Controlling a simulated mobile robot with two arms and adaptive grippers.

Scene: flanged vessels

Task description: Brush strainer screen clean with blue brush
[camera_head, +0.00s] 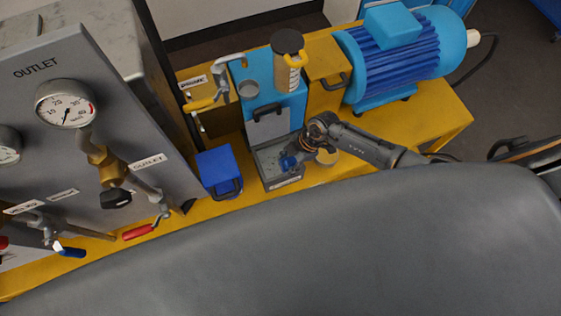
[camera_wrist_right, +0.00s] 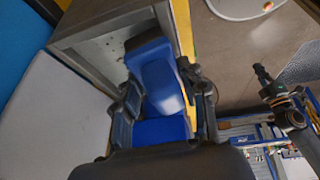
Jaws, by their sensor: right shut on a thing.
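In the head view my right gripper (camera_head: 297,156) reaches in from the right over a grey open tray (camera_head: 282,183). It is shut on a blue block-like thing (camera_head: 288,162), likely the blue brush. In the right wrist view the blue brush (camera_wrist_right: 160,85) sits between the dark fingers, beside the grey metal wall of the tray (camera_wrist_right: 95,55). Its bristles cannot be made out. I cannot identify the strainer screen for sure. My left gripper is not in the head view; a small dark arm end (camera_wrist_right: 265,78) in the wrist view may be it, its jaws unclear.
A blue box (camera_head: 218,168) stands left of the tray. Behind it are a blue vessel (camera_head: 265,108), a labelled cylinder (camera_head: 287,75) and a yellow-handled valve (camera_head: 205,102). A blue motor (camera_head: 400,55) is at the right. The gauge panel (camera_head: 110,75) is at the left.

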